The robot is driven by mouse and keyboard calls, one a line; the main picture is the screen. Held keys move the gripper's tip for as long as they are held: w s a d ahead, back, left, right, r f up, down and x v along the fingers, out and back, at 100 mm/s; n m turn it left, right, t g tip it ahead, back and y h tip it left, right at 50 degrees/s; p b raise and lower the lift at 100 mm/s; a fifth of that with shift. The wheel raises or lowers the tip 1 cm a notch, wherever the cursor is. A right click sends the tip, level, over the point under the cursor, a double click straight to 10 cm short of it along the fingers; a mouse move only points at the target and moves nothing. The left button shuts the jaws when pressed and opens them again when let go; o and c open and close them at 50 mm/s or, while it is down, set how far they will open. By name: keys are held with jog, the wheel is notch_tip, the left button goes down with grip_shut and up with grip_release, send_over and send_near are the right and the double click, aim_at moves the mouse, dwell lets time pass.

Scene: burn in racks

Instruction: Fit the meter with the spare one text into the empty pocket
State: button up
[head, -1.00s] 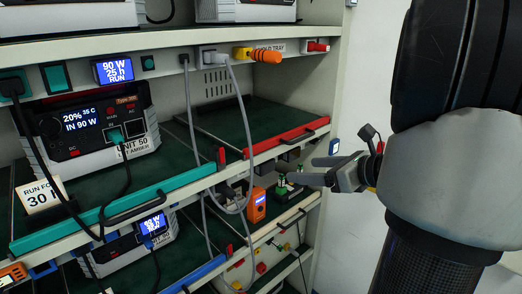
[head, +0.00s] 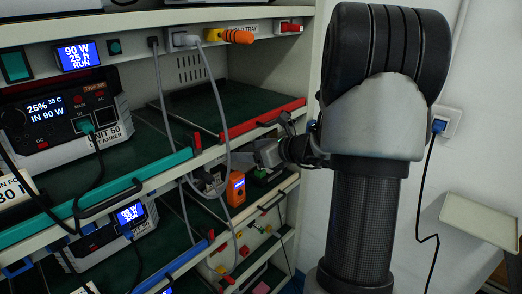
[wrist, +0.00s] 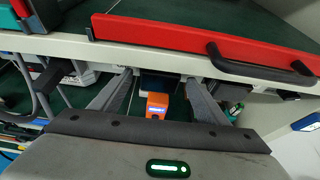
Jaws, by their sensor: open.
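An orange meter (head: 236,190) with a lit blue display stands on the lower shelf, under the red-fronted tray, in the head view. In the wrist view the orange meter (wrist: 157,103) shows between my two fingers, beyond the gripper's body. Its text is too small to read. My gripper (wrist: 160,80) is open, with its fingers spread to either side of the meter in that view; I cannot tell whether they touch it. In the head view my gripper (head: 246,158) is by the shelf front, above and right of the meter. I cannot make out the empty pocket.
The red tray front (head: 266,118) with its black handle (wrist: 262,68) lies just above my gripper. Grey cables (head: 222,110) hang in front of the shelves, left of the gripper. A teal-fronted tray (head: 100,206) carries a unit at left.

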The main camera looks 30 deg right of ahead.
jog(key=shift+x, duration=0.9)
jog(key=shift+c, duration=0.2)
jog(key=c, duration=1.4)
